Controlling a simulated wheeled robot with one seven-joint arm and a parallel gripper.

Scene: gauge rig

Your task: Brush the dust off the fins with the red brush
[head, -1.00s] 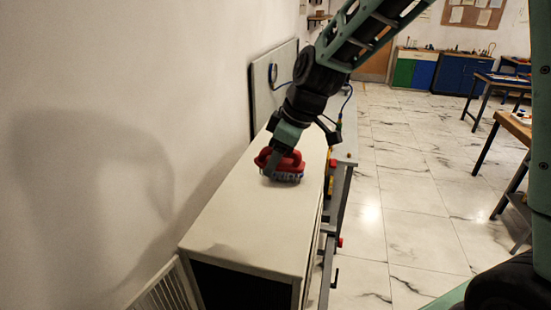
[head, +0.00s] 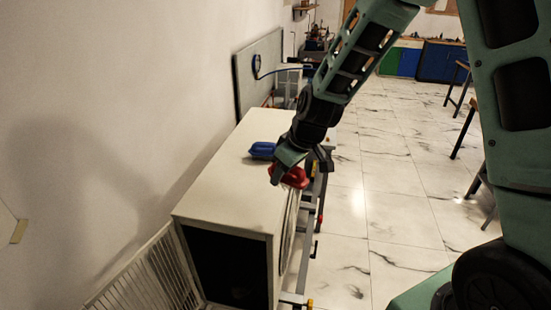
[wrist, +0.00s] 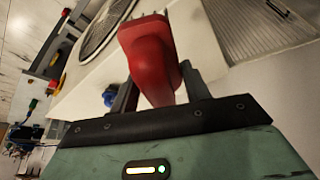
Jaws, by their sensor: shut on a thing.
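My gripper (head: 284,168) is shut on the red brush (head: 294,178), near the right edge of the white cabinet (head: 222,197). In the wrist view the red brush (wrist: 148,55) sits between the two fingers of my gripper (wrist: 160,88), its far end pointing away from me. Pale fins (head: 150,272) stand at the cabinet's near left end, apart from the brush. They also show in the wrist view as a slatted panel (wrist: 255,30) at upper right. I cannot make out dust on them.
A blue brush-like object (head: 262,150) lies on the cabinet top behind my gripper. A round fan grille (wrist: 105,25) is on the cabinet's side. A rail with red and yellow parts (head: 310,215) runs along the right. The wall is close on the left; floor is open right.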

